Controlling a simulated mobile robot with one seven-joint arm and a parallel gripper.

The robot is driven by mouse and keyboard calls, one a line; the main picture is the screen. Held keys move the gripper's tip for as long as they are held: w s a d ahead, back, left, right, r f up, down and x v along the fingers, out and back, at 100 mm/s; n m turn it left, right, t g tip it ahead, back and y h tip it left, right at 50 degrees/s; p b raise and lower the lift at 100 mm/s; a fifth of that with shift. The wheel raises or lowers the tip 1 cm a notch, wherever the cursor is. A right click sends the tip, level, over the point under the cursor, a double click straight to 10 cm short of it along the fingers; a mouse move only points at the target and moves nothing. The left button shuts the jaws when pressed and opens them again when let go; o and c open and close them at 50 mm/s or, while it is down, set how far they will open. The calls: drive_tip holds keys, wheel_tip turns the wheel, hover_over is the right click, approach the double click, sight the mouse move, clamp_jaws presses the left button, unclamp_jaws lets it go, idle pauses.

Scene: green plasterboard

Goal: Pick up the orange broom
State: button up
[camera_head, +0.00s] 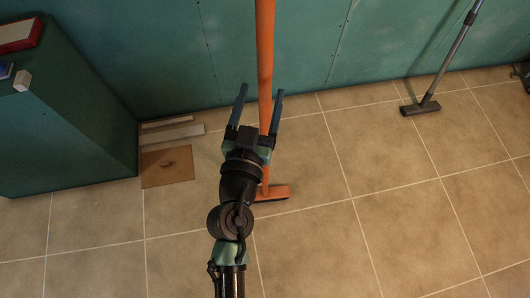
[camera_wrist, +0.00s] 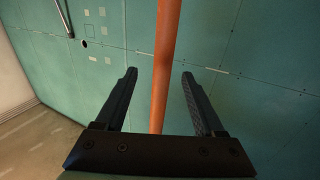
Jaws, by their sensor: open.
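The orange broom (camera_head: 265,62) stands upright in the head view, its long handle rising out of the top of the picture. Its orange head (camera_head: 272,193) rests on the tiled floor, partly hidden behind my arm. My gripper (camera_head: 260,92) is open, with a finger on each side of the handle in the picture. In the wrist view the handle (camera_wrist: 165,60) passes upright between the two open fingertips (camera_wrist: 160,75), with a gap on both sides. I cannot tell exactly how deep the handle sits between the fingers.
A green plasterboard wall (camera_head: 390,45) stands behind. A green block (camera_head: 70,115) with a red box (camera_head: 18,35) on top is at left. Boards (camera_head: 167,166) lie on the floor beside it. A vacuum head (camera_head: 420,107) on a pole stands at right.

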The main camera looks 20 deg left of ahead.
sight(265, 76)
drive_tip(key=w, duration=0.2)
drive_tip(key=w+a+p, duration=0.1)
drive_tip(key=w, duration=0.1)
drive_tip(key=shift+w, duration=0.3)
drive_tip(key=shift+w+a+r+p, duration=0.15)
drive_tip(key=shift+w+r+p, duration=0.05)
drive_tip(key=shift+w+p, duration=0.1)
drive_tip(key=w, duration=0.2)
drive_tip(key=w+a+p, duration=0.1)
drive_tip(key=w, duration=0.1)
drive_tip(key=shift+w, duration=0.15)
drive_tip(key=shift+c, duration=0.3)
clamp_jaws()
drive_tip(key=shift+a+r, duration=0.1)
drive_tip(key=shift+r, duration=0.05)
